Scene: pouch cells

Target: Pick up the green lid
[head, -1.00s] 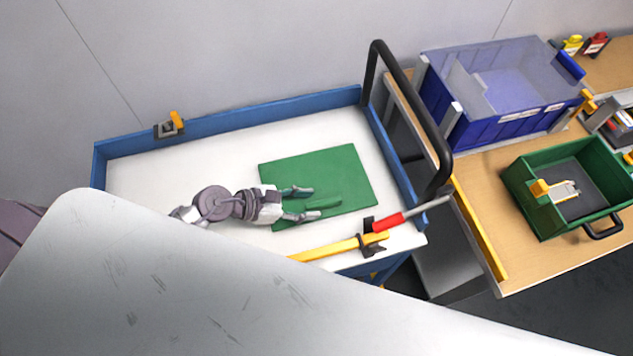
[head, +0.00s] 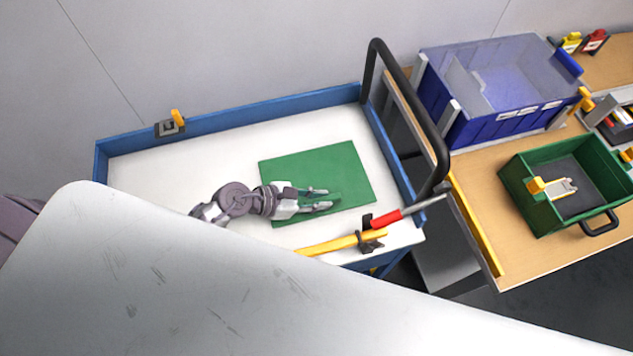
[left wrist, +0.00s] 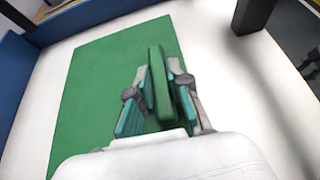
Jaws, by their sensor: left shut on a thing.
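The green lid (head: 340,165) lies flat on the white top of the blue-edged cart, and it also shows in the left wrist view (left wrist: 85,90). A raised green bar, its handle (left wrist: 159,85), stands up from the lid. My left gripper (head: 322,199) is over the lid's near part. In the left wrist view its fingers (left wrist: 162,92) sit on both sides of the handle and are shut on it. The gripper hides part of the lid. My right gripper is not in view.
A black push handle (head: 412,110) rises at the cart's right end. A red-handled tool (head: 386,220) and a yellow bar (head: 335,244) are at the near edge. A green bin (head: 545,205) and a blue crate (head: 500,95) stand on the wooden table.

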